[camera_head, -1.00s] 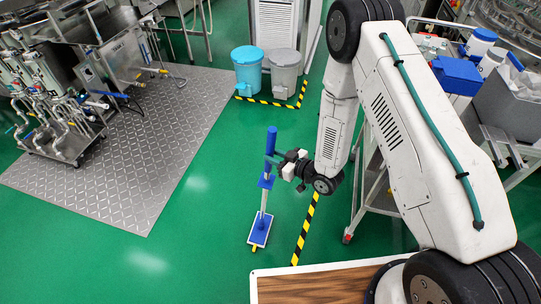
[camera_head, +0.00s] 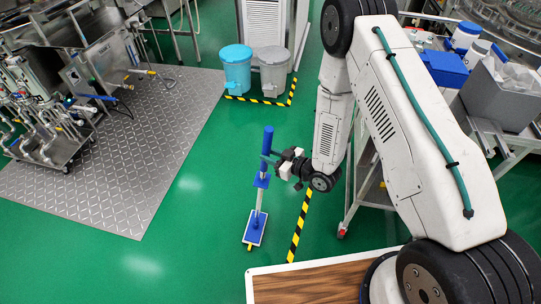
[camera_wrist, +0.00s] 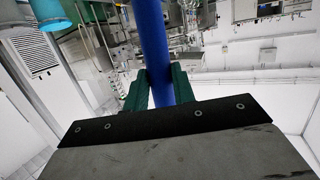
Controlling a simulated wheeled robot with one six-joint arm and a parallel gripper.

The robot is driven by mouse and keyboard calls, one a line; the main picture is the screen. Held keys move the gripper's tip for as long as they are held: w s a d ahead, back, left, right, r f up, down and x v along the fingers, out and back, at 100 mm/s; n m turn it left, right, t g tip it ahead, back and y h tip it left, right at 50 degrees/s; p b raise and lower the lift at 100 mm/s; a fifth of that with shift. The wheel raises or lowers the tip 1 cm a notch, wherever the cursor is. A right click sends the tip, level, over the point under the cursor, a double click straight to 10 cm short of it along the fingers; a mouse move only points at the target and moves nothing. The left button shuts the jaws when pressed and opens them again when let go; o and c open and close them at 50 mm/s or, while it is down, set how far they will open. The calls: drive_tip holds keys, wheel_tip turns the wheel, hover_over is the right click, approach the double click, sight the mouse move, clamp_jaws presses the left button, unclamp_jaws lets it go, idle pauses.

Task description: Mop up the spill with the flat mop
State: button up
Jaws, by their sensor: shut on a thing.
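The flat mop (camera_head: 254,228) has a blue grip, a pale pole and a flat blue-and-white head. It stands nearly upright, its head at the green floor; I cannot tell whether the head touches. My gripper (camera_head: 271,159) is shut on the blue upper handle. In the wrist view the green fingers of my gripper (camera_wrist: 160,92) close around the blue handle of the mop (camera_wrist: 152,45). I cannot make out a clear spill; pale shiny patches on the floor could be reflections.
A metal tread plate (camera_head: 120,150) lies left, with a piping cart (camera_head: 45,140) on it. A blue bin (camera_head: 236,72) and a grey bin (camera_head: 273,75) stand behind. A yellow-black stripe (camera_head: 299,228) runs right of the mop. Green floor left of the mop is clear.

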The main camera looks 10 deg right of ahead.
drive_tip(key=shift+w+a+r, duration=0.15)
drive_tip(key=shift+w+a, duration=0.2)
drive_tip(key=shift+a, duration=0.45)
drive_tip(key=shift+w+a+f, duration=0.1)
drive_tip(key=shift+a+f, duration=0.1)
drive_tip(key=shift+a, duration=0.2)
drive_tip(key=shift+w+a+f, duration=0.1)
drive_tip(key=shift+a+f, duration=0.05)
drive_tip(key=shift+a, duration=0.25)
drive_tip(key=shift+a, duration=0.15)
drive_tip(key=shift+w+a+r, duration=0.1)
drive_tip(key=shift+w+a, duration=0.2)
drive_tip(key=shift+a, duration=0.45)
drive_tip(key=shift+w+a+r, duration=0.1)
drive_tip(key=shift+w+a, duration=0.1)
drive_tip(key=shift+a, duration=0.25)
drive_tip(key=shift+w+a+r, duration=0.1)
drive_tip(key=shift+w+a, duration=0.1)
drive_tip(key=shift+a, duration=0.25)
